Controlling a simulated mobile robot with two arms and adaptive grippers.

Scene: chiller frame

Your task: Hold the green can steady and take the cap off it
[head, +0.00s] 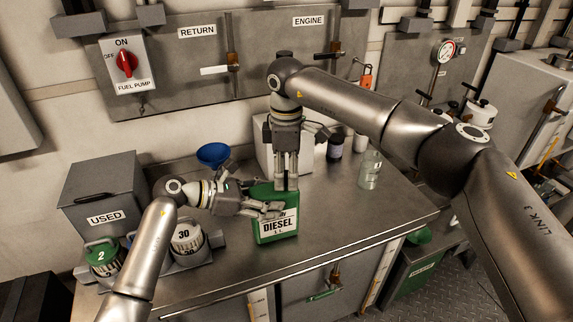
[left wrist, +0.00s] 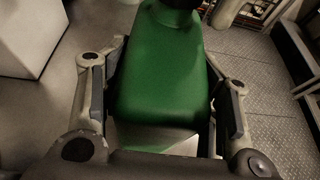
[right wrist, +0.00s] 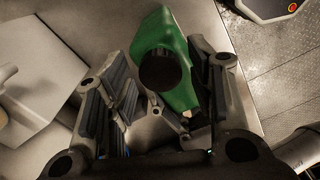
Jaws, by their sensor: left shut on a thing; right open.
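The green can (head: 275,228) with a white DIESEL label stands upright on the steel bench. My left gripper (head: 268,211) is shut on the can's sides; in the left wrist view the green body (left wrist: 165,75) fills the space between its fingers (left wrist: 160,95). My right gripper (head: 286,186) points straight down over the can's top, its fingers open. In the right wrist view the black cap (right wrist: 165,70) shows between those spread fingers (right wrist: 158,85), on the can (right wrist: 180,55). In the head view the cap is hidden by the right fingers; whether they touch it I cannot tell.
A clear bottle (head: 370,170) and a white box (head: 262,150) stand behind. The bench top (head: 345,222) right of the can is clear.

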